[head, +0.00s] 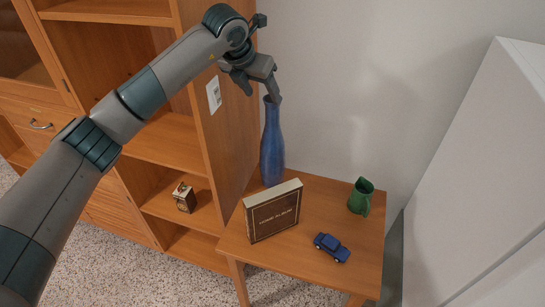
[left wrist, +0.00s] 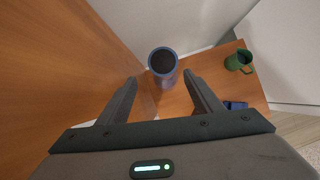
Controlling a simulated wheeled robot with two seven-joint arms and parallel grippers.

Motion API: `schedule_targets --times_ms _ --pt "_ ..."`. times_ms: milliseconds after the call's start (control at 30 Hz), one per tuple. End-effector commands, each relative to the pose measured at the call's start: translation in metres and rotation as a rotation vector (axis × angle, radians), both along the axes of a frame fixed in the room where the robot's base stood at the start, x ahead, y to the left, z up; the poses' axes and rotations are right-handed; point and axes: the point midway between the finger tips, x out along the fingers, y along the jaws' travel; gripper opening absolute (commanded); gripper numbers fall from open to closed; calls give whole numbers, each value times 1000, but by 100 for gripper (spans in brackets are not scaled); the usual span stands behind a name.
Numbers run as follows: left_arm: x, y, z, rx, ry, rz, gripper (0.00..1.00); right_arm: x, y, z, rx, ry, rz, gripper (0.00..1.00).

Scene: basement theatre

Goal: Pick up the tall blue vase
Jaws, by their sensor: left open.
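The tall blue vase (head: 272,145) stands upright on the small wooden table (head: 345,262), close to the side of the wooden cabinet. My left gripper (head: 263,92) is open near the vase's top in the head view; one finger covers part of the rim area. In the left wrist view the vase (left wrist: 163,63) is seen from above with its dark round mouth, just beyond and between the two open fingertips (left wrist: 160,80). The fingers do not appear to touch it. My right gripper is not in view.
On the table a dark book with pale edges (head: 273,212) stands in front of the vase. A blue toy car (head: 331,247) and a green mug (head: 361,196) are to the right. The cabinet side (head: 222,135) is close on the left; a white wall is behind.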

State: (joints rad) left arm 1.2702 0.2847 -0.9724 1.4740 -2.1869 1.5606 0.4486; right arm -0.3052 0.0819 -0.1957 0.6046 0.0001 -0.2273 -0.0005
Motion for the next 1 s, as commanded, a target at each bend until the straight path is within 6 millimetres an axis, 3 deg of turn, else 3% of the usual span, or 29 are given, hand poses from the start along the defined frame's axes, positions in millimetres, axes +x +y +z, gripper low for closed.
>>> schedule_targets --times_ms 100,300,767,1000 --pt "8 -6 -16 0 4 -1 60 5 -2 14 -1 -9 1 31" --pt "19 -12 -37 1 1 -1 60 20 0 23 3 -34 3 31" --pt "21 -13 -43 0 0 -1 60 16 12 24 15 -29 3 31" --pt "24 -20 -54 1 3 -1 60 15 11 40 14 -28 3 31"
